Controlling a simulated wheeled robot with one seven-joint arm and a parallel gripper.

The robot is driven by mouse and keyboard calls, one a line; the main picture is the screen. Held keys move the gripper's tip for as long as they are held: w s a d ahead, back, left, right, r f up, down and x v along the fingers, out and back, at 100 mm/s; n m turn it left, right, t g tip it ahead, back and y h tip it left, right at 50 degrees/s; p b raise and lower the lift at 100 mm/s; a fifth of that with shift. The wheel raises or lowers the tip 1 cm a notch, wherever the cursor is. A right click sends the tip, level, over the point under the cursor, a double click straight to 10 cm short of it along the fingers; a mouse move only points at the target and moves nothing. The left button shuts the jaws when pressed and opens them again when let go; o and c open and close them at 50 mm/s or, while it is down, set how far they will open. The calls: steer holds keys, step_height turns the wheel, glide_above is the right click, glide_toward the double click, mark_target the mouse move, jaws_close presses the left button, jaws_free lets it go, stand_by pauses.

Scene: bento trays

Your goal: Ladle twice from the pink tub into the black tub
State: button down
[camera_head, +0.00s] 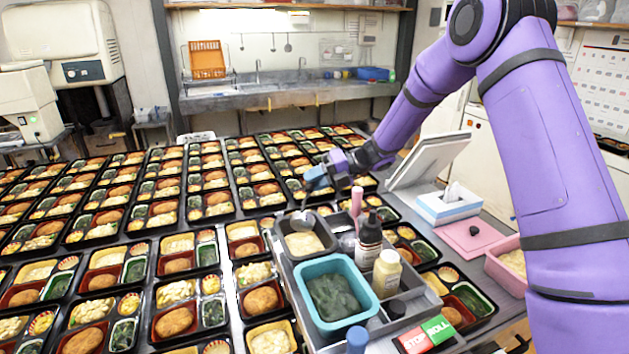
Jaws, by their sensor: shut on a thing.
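My gripper (322,174) is shut on a ladle and is above the back of a grey caddy. The ladle's metal bowl (303,220) hangs below, at the back edge of the black tub; I cannot tell whether it touches the tub or holds food. The black tub (284,240) sits in the caddy's back left compartment with pale yellow food in it. The pink tub (497,268) stands at the right with pale food inside; my arm hides its right part.
A teal tub (308,322) with dark green food fills the caddy's front left. Two bottles (387,272) and a pink-handled utensil (357,203) stand beside it. A pink lid (468,242) lies behind the pink tub, near a tissue box (449,204). Filled bento trays cover the table.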

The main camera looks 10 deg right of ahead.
steer(key=shift+r, duration=0.1)
steer(key=shift+r, duration=2.95)
step_height(320, 180, up, 4)
steer(key=n+t+h, duration=0.1)
steer(key=n+t, duration=0.2)
steer(key=n, duration=0.1)
steer(key=shift+f+h, duration=0.1)
steer(key=shift+h, duration=0.3)
steer(key=shift+r+n+t+h, duration=0.5)
steer(key=shift+r+n+t, duration=1.65)
steer(key=shift+n, duration=0.25)
steer(key=shift+f, duration=0.1)
